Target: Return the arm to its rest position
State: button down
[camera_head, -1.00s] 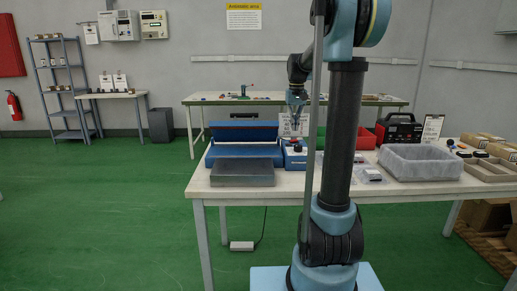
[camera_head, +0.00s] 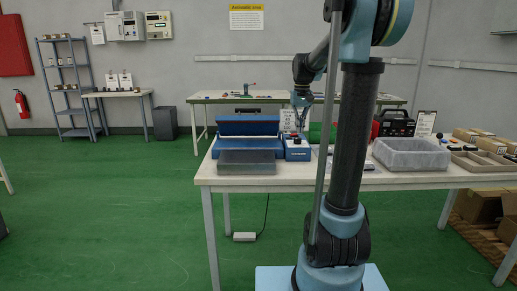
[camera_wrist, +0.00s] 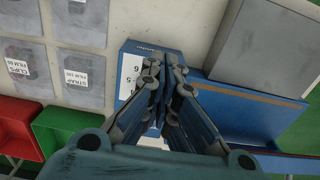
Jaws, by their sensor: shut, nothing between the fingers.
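My arm rises in front of the workbench (camera_head: 330,182) in the head view. My gripper (camera_head: 300,124) hangs fingers down above the bench, close to a small blue unit (camera_head: 297,149). In the wrist view my gripper (camera_wrist: 166,62) shows with its fingers together and empty. Its fingertips appear over the same blue unit (camera_wrist: 135,62), which has a white numbered label. I cannot tell the exact height between them. My arm's column hides part of the bench behind it.
A blue case (camera_head: 248,126) and grey block (camera_head: 247,162) lie left of the gripper. A green bin (camera_wrist: 57,128), red bin (camera_wrist: 20,128) and labelled grey pouches (camera_wrist: 75,72) are nearby. A translucent tub (camera_head: 411,154) stands right. Floor left is clear.

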jog(key=s+f, duration=0.6)
jog(key=s, duration=0.5)
jog(key=s+f+t, duration=0.1)
jog(key=s+f, duration=0.6)
jog(key=s, duration=0.4)
jog(key=s+d+f+t, duration=0.1)
jog(key=s+f, duration=0.5)
jog(key=s, duration=0.5)
jog(key=shift+s+f, duration=0.2)
jog(key=shift+s, duration=0.2)
jog(key=shift+d, duration=0.1)
